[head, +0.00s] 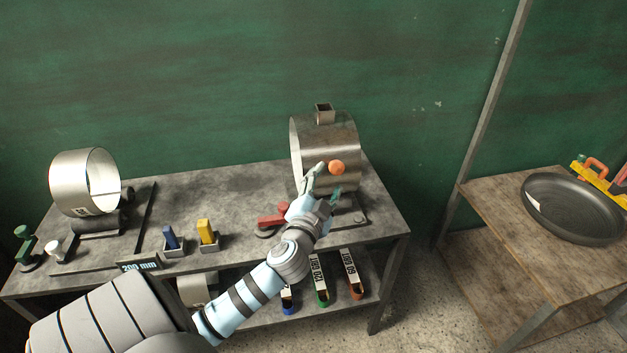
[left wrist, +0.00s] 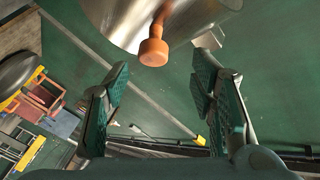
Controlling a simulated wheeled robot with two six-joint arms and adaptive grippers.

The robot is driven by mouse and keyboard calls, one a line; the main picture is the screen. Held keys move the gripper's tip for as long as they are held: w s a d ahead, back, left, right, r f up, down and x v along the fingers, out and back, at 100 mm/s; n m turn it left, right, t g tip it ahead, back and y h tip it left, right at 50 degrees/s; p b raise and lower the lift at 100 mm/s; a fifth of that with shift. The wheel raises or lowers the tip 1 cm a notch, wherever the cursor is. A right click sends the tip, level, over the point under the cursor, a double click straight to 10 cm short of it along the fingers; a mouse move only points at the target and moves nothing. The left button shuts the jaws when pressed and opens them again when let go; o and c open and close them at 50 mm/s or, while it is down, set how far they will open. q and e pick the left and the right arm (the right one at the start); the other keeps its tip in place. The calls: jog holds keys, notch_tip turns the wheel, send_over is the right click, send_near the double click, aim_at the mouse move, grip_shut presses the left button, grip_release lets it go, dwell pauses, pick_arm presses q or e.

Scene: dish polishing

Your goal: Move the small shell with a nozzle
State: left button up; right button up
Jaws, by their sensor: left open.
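A metal shell (head: 318,137) with a square nozzle (head: 325,112) on top stands at the right end of the grey bench. An orange round-ended knob (head: 336,167) sticks out of its front. My left gripper (head: 325,185) is open in front of this shell, just below the knob. In the left wrist view the knob (left wrist: 153,50) and the shell's curved wall (left wrist: 125,18) show beyond the spread fingers (left wrist: 162,95), with nothing held. Another metal shell (head: 72,182) lies on a stand at the bench's left end. My right gripper is not in view.
A red clamp (head: 272,219) is beside my left wrist. Blue (head: 170,237) and yellow (head: 207,232) blocks stand in holders at the front. Several labelled bins (head: 320,280) sit on the lower shelf. A wooden table (head: 490,205) at right carries a dark pan (head: 570,208).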

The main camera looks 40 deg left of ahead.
pick_arm(q)
jog(key=v, duration=0.8)
jog(key=shift+s+f+b, duration=0.25)
jog(key=shift+f+b, duration=0.05)
jog(key=shift+f, duration=0.05)
jog(key=shift+d, duration=0.1)
